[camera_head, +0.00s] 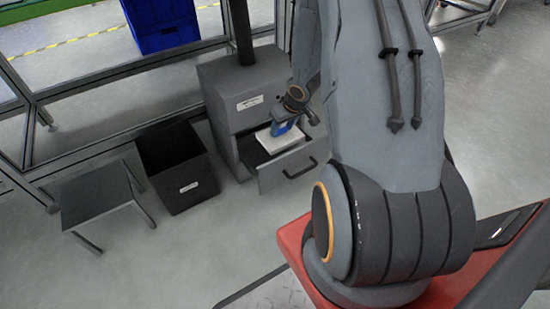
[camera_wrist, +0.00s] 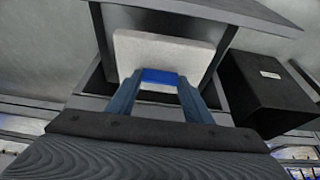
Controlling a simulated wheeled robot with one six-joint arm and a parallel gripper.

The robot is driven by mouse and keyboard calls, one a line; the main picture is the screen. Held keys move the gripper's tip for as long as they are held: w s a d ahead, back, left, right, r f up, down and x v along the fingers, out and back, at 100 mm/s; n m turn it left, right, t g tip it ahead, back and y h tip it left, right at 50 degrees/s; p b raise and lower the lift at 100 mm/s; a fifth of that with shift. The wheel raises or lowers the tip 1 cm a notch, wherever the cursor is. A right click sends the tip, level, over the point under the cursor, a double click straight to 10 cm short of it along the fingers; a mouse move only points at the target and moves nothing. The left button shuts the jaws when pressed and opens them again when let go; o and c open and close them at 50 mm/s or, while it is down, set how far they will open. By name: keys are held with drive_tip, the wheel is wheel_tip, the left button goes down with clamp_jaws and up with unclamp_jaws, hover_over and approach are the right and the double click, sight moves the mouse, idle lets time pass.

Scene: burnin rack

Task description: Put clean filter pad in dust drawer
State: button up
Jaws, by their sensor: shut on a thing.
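A white filter pad (camera_head: 277,140) is at the open dust drawer (camera_head: 287,171) of the grey cabinet. My gripper (camera_head: 281,128) is above the drawer, with its blue fingers at the pad. In the wrist view, the pad (camera_wrist: 165,52) lies flat ahead of the fingers, and my gripper (camera_wrist: 158,80) is shut on its near edge. The drawer (camera_wrist: 88,100) shows around and under the pad in that view. I cannot tell whether the pad touches the drawer floor.
The grey cabinet (camera_head: 222,93) stands behind the drawer. An open black bin (camera_head: 189,190) and a low dark stool (camera_head: 95,196) stand to its left. A blue crate (camera_head: 165,30) is farther back. The floor in front of the drawer is clear.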

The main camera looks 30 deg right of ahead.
sight(286, 140)
drive_tip(key=shift+d+f+b, duration=0.1)
drive_tip(key=shift+f+b, duration=3.4)
drive_tip(key=shift+f, duration=1.75)
drive_tip(key=shift+f, duration=0.15)
drive_tip(key=o, duration=1.3)
drive_tip(key=p+v, duration=0.7)
drive_tip(key=v, duration=0.5)
drive_tip(key=shift+w+r, duration=0.1)
drive_tip(key=shift+r, duration=0.15)
